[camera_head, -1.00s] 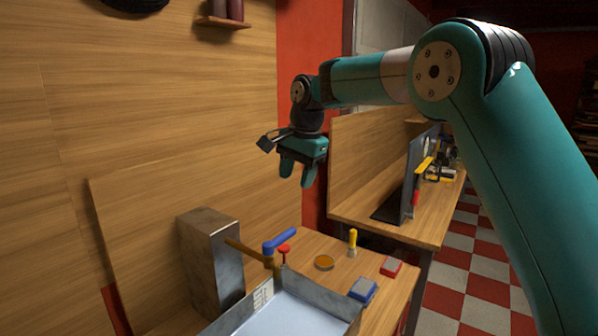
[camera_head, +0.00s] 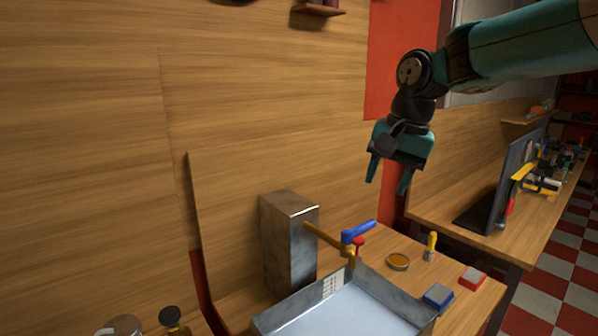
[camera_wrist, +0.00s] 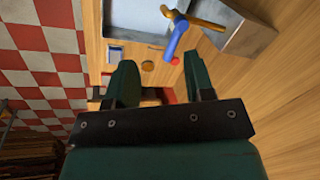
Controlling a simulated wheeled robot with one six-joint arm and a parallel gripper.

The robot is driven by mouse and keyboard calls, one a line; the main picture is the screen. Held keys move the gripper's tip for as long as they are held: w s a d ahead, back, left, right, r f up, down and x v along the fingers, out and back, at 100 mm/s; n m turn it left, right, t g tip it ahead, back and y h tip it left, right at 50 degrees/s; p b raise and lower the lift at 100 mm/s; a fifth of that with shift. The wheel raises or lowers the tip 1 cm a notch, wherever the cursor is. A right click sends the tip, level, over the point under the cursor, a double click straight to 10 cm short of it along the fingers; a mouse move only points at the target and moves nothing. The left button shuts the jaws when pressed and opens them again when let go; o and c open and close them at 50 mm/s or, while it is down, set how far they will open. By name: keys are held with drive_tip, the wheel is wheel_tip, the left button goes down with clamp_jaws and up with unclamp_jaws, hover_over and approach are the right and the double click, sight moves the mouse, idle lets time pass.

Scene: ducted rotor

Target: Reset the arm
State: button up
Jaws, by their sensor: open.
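My gripper (camera_head: 390,182) hangs in the air above the wooden bench, fingers pointing down, near the red wall strip in the head view. Its two green fingers are apart with nothing between them. In the wrist view the open fingers (camera_wrist: 160,85) frame the bench below. My teal arm reaches in from the upper right.
Below are a metal block (camera_head: 288,245), a blue-handled valve (camera_head: 357,232), a metal tray (camera_head: 425,322), an orange disc (camera_head: 398,262), a yellow-handled brush (camera_head: 431,246), and blue (camera_head: 438,297) and red (camera_head: 473,276) blocks. A second bench (camera_head: 450,215) with a dark panel (camera_head: 503,190) stands right.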

drive_tip(key=s+f+n, duration=0.3)
drive_tip(key=s+n, duration=0.1)
drive_tip(key=s, duration=0.5)
drive_tip(key=s+a+f+n+g+y+b, duration=0.1)
drive_tip(key=s+f+n, duration=0.2)
drive_tip(key=s, duration=0.7)
drive_tip(key=s+a+f+n+y+b, duration=0.1)
drive_tip(key=s+f+n, duration=0.2)
drive_tip(key=s, duration=0.6)
drive_tip(key=shift+s+a+f+n, duration=0.2)
drive_tip(key=shift+f+n, duration=0.2)
drive_tip(key=shift+n, duration=0.8)
